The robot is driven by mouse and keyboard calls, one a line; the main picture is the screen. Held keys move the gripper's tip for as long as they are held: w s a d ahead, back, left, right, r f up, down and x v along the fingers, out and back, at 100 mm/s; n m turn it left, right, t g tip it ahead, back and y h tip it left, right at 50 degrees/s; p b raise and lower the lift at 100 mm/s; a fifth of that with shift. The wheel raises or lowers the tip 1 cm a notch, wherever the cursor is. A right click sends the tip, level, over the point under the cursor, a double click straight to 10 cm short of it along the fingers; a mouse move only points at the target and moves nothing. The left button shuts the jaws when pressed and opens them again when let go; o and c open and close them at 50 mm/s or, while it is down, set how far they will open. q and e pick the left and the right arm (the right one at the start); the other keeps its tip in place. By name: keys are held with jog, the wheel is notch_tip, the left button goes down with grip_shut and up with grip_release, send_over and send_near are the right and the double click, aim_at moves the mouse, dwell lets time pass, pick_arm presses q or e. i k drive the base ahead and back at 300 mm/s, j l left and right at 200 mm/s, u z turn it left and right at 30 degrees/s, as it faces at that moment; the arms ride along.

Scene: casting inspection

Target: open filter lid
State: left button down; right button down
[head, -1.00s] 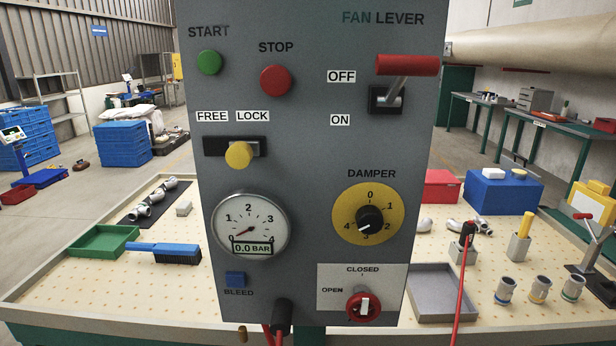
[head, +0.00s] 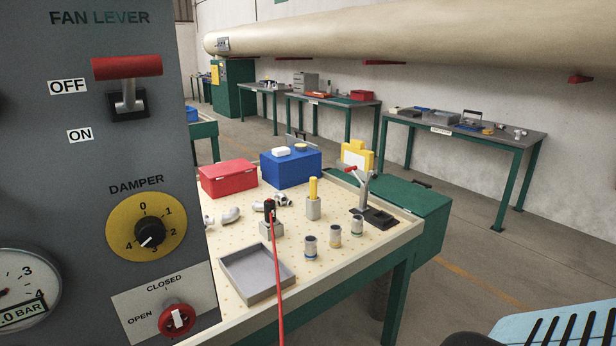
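No part is labelled as a filter lid, so I cannot tell for certain which thing it is. A green box (head: 428,222) stands against the right end of the bench, with a flat green top (head: 392,189) that looks closed. Neither of my grippers is in view.
The grey control panel (head: 60,200) fills the left, with its fan lever (head: 127,80) at OFF. The bench (head: 345,268) holds a red box (head: 228,178), a blue box (head: 291,168), a grey tray (head: 256,273) and a toggle clamp (head: 365,195).

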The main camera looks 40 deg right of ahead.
aim_at(421, 201)
jog(key=l, duration=0.5)
jog(key=k+l, duration=0.15)
jog(key=l, duration=1.6)
jog(key=k+l+u, duration=0.1)
jog(key=l, duration=0.6)
jog(key=l+u, duration=0.1)
jog(key=l, duration=0.6)
jog(key=k+l, duration=0.15)
jog(key=l, duration=1.45)
jog(key=l+u, duration=0.15)
jog(key=l, duration=0.75)
jog(key=k+l, duration=0.15)
jog(key=l, duration=0.75)
jog(key=u, duration=0.05)
